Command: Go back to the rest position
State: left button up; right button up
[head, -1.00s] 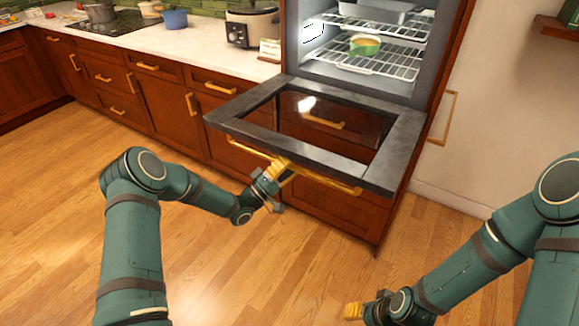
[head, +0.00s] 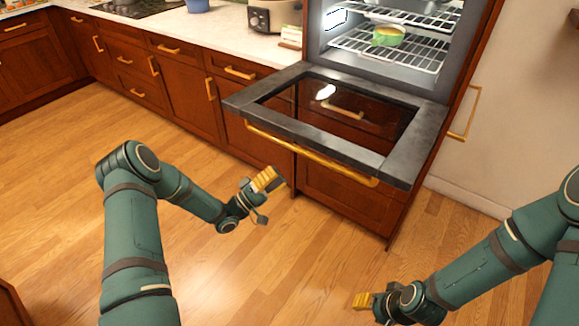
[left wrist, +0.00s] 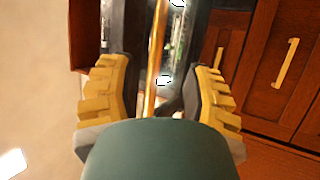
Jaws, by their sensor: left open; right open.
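My left gripper (head: 272,184) is open and empty in the head view, below and to the left of the gold handle (head: 310,154) of the lowered oven door (head: 398,165). The left wrist view shows its yellow fingers (left wrist: 158,95) spread apart, with the gold handle (left wrist: 156,55) seen lengthwise beyond them, apart from the fingers. My right gripper (head: 362,300) is low over the floor at the bottom right of the head view, with nothing seen in it; its fingers overlap there.
The open oven (head: 400,62) has wire racks with a green bowl (head: 387,36) on one. Wooden cabinets (head: 185,100) line the wall under a pale counter (head: 215,38). A slow cooker (head: 272,15) stands on the counter. The wooden floor (head: 230,275) in front is clear.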

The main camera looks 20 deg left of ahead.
pick_arm(q)
jog(key=shift+s+a+f, duration=0.3)
jog(key=shift+s+a, duration=0.1)
jog(key=s+d+f+m+g+y, duration=0.1)
jog(key=s+d+f+g+y, duration=0.1)
jog(key=d+f+g+y, duration=0.5)
jog(key=s+d+f+m+g+y, duration=0.2)
jog(key=s+d+f+g, duration=0.1)
jog(key=s, duration=0.7)
jog(key=s+d+f+m+g+y, duration=0.2)
jog(key=s+g, duration=0.3)
jog(key=s, duration=0.5)
jog(key=shift+s+d+f+y, duration=0.4)
jog(key=shift+d+f+y, duration=0.1)
jog(key=shift+d, duration=0.1)
